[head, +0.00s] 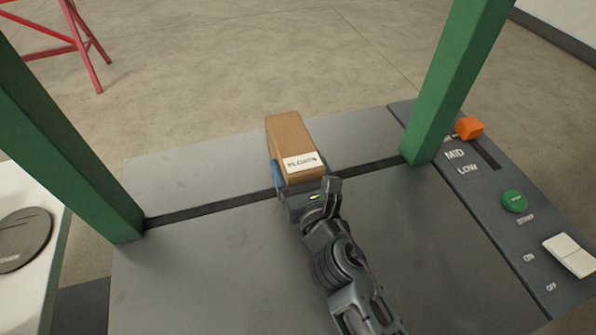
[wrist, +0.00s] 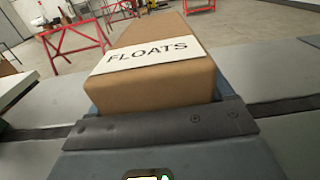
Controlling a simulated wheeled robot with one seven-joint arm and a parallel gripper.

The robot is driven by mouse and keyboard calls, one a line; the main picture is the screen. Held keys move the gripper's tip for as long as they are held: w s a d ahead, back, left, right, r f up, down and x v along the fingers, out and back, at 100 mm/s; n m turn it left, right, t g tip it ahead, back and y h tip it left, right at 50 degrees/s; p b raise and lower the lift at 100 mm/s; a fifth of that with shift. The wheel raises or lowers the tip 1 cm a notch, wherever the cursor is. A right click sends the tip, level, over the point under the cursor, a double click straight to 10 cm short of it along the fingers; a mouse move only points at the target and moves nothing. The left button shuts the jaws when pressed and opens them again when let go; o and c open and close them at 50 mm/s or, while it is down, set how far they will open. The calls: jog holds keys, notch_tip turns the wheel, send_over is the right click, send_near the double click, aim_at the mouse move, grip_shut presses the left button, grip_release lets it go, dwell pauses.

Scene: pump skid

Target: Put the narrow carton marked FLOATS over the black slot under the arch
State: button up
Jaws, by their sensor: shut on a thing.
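The narrow brown carton (head: 290,143) has a white label reading FLOATS at its near end. It fills the middle of the wrist view (wrist: 165,78), label up. My gripper (head: 294,186) is shut on the carton's near end, a blue finger showing at its left side. The black slot (head: 225,204) runs across the grey table between the two green posts of the arch (head: 447,85). The carton lies lengthwise across the slot's line and hides part of it. I cannot tell whether the carton touches the table.
A dark control panel (head: 535,240) at right carries an orange lever knob (head: 468,128), a green button (head: 514,201) and a white rocker switch (head: 570,254). A white surface with a dark disc (head: 22,240) is at left. The grey tabletop (head: 200,275) is otherwise clear.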

jog(key=o, duration=1.2)
jog(key=shift+o, duration=0.2)
jog(key=shift+r, duration=0.1)
jog(key=b+v, duration=0.1)
jog(key=v, duration=1.1)
